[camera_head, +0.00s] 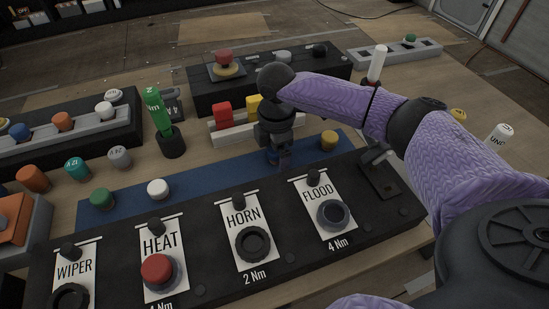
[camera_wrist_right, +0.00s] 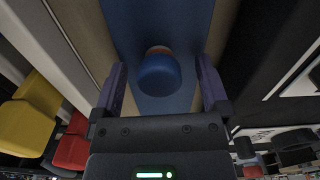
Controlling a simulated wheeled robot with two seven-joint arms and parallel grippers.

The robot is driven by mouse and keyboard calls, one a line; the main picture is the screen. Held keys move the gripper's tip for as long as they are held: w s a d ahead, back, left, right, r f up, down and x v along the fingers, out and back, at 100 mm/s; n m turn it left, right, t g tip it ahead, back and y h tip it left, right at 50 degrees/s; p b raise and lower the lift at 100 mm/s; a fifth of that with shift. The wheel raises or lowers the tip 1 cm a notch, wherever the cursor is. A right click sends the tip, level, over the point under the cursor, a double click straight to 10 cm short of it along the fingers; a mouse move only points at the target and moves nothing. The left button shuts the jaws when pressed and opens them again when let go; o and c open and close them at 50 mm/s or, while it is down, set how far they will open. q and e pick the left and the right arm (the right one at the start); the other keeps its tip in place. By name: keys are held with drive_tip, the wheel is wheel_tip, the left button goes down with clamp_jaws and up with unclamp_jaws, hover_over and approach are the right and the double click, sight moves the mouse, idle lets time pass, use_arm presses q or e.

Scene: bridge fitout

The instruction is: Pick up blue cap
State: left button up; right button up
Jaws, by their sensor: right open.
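The blue cap (camera_wrist_right: 160,75) stands on the blue mat (camera_wrist_right: 185,22) in the right wrist view, between the two spread fingers of my right gripper (camera_wrist_right: 164,88). Gaps of mat show on both sides of it, so the fingers do not touch it. In the head view my right gripper (camera_head: 279,152) points down over the blue mat (camera_head: 232,172) behind the black panel, and it mostly hides the cap. A small brownish patch shows just beyond the cap in the wrist view; I cannot tell what it is. My left gripper is out of view.
On the mat are a yellow cap (camera_head: 329,140), a white cap (camera_head: 158,189) and a green cap (camera_head: 101,198). The black panel (camera_head: 205,238) with labelled knobs lies in front. Red and yellow blocks (camera_head: 222,112) sit behind the gripper. A green driver (camera_head: 156,110) stands left.

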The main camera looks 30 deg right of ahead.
drive_tip(key=shift+f, duration=0.2)
drive_tip(key=shift+c, duration=0.7)
clamp_jaws()
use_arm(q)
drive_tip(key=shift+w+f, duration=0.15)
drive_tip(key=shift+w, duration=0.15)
use_arm(e)
drive_tip(key=shift+r+p, duration=0.35)
drive_tip(key=shift+r, duration=0.05)
wheel_tip(320, 180, up, 8)
drive_tip(key=p, duration=0.3)
drive_tip(key=shift+r+p, duration=0.2)
drive_tip(key=shift+p, duration=0.2)
drive_tip(key=shift+r, duration=0.5)
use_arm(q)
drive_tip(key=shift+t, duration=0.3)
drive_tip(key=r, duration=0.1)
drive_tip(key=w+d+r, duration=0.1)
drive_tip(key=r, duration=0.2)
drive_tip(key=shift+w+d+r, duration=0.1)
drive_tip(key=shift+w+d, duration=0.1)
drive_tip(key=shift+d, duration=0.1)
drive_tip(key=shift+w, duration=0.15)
